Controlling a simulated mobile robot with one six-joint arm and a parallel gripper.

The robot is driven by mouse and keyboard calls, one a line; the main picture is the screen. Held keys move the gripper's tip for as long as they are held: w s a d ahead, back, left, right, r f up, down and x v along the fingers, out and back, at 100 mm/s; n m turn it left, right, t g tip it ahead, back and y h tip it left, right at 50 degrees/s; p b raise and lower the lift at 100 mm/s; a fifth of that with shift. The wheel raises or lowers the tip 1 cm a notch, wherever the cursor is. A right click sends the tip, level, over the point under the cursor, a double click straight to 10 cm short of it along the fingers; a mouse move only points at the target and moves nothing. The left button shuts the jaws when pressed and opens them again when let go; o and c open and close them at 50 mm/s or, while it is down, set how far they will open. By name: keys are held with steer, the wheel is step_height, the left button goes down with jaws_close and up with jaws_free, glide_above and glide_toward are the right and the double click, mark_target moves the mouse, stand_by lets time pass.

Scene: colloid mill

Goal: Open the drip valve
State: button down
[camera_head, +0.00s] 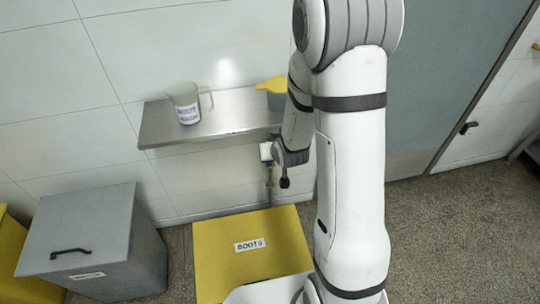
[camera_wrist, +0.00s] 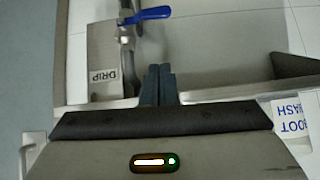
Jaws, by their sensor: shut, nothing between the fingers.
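The drip valve shows in the wrist view as a blue lever (camera_wrist: 145,15) on a metal pipe (camera_wrist: 128,50). The lever lies roughly crosswise to the pipe. A white DRIP label (camera_wrist: 103,77) is on a grey plate beside the pipe. My gripper (camera_wrist: 160,68) is shut and empty. Its fingertips point toward the lever, with a visible gap between them and it. In the head view I cannot make out the lever, and my arm covers part of that area.
A metal wall shelf (camera_head: 225,115) holds a white jug (camera_head: 188,103) and a yellow-topped container (camera_head: 273,85). Below stand a yellow BOOTS box (camera_head: 225,270) and a grey lidded bin (camera_head: 85,225). Open floor lies at right.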

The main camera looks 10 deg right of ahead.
steer(key=w+f+p, duration=0.1)
steer(key=w+f, duration=0.4)
steer(key=f, duration=0.4)
steer(key=shift+a+p, duration=0.25)
steer(key=shift+p, duration=0.15)
steer(key=shift+w+f, duration=0.1)
